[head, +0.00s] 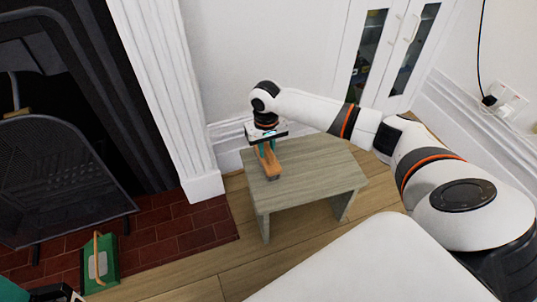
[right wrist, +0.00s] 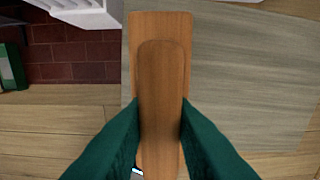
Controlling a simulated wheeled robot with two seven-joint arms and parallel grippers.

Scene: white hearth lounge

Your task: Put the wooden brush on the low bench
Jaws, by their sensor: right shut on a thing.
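The wooden brush (right wrist: 162,75) is held in my right gripper (right wrist: 160,120), whose two green fingers close on it from both sides in the right wrist view. In the head view the brush (head: 269,166) shows as an orange-brown piece below my right gripper (head: 265,146). It is over the left part of the low bench (head: 316,163), a grey-brown wooden bench. Whether the brush touches the bench top cannot be told. The bench top also shows behind the brush in the right wrist view (right wrist: 245,75).
A green dustpan-like object (head: 98,264) lies on the red brick hearth (head: 180,238) at the left. A dark mesh fire screen (head: 60,180) stands before the fireplace. A white pillar (head: 165,85) rises close left of the bench. The bench's right half is bare.

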